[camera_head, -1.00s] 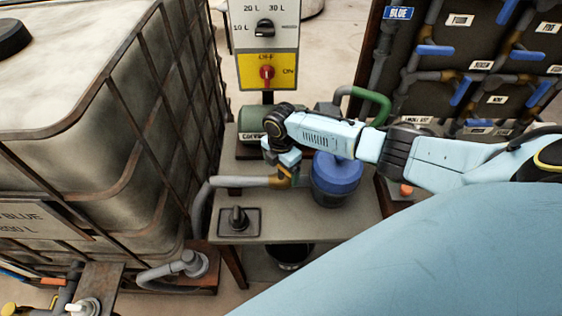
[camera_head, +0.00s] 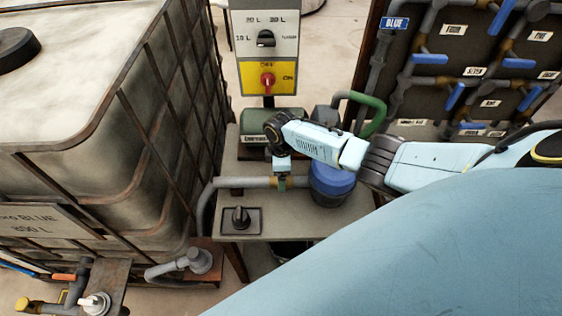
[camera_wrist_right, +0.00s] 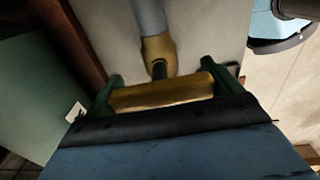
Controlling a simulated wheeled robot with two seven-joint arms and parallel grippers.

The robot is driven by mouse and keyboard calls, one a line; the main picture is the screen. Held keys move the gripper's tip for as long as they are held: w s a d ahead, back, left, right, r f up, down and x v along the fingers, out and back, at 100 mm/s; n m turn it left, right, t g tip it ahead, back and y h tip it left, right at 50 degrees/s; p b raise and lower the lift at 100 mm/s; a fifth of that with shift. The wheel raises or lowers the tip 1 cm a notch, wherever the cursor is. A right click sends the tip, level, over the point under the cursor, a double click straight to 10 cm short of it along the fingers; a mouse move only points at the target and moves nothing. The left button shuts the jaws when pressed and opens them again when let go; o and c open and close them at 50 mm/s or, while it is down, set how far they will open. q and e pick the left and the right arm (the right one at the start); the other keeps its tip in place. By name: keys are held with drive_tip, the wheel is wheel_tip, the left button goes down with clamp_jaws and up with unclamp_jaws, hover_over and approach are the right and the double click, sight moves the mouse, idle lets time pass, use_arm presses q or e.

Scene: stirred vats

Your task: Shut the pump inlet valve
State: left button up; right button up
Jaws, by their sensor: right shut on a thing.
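The pump inlet valve sits on the grey pipe (camera_head: 240,183) that runs over the bench to the blue-topped pump unit (camera_head: 333,180). In the right wrist view its brass body (camera_wrist_right: 158,47) joins the grey pipe, with a short dark stem. A yellow bar, seemingly the valve handle (camera_wrist_right: 160,94), lies across between the two green fingers of my right gripper (camera_wrist_right: 166,86). The gripper is shut on it. In the head view my right gripper (camera_head: 281,182) points down at the pipe, and my wrist hides most of the valve. My left gripper is not in view.
A large caged tank (camera_head: 90,120) stands left. A control box (camera_head: 266,50) with a black selector and red switch stands behind. A black knob (camera_head: 240,216) is at the bench front. A panel (camera_head: 455,70) of blue-handled valves is right.

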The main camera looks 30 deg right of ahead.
drive_tip(key=shift+d+m, duration=0.1)
drive_tip(key=shift+m, duration=0.2)
drive_tip(key=o, duration=0.7)
wheel_tip(320, 180, up, 14)
drive_tip(key=p, duration=0.2)
drive_tip(key=shift+f, duration=0.25)
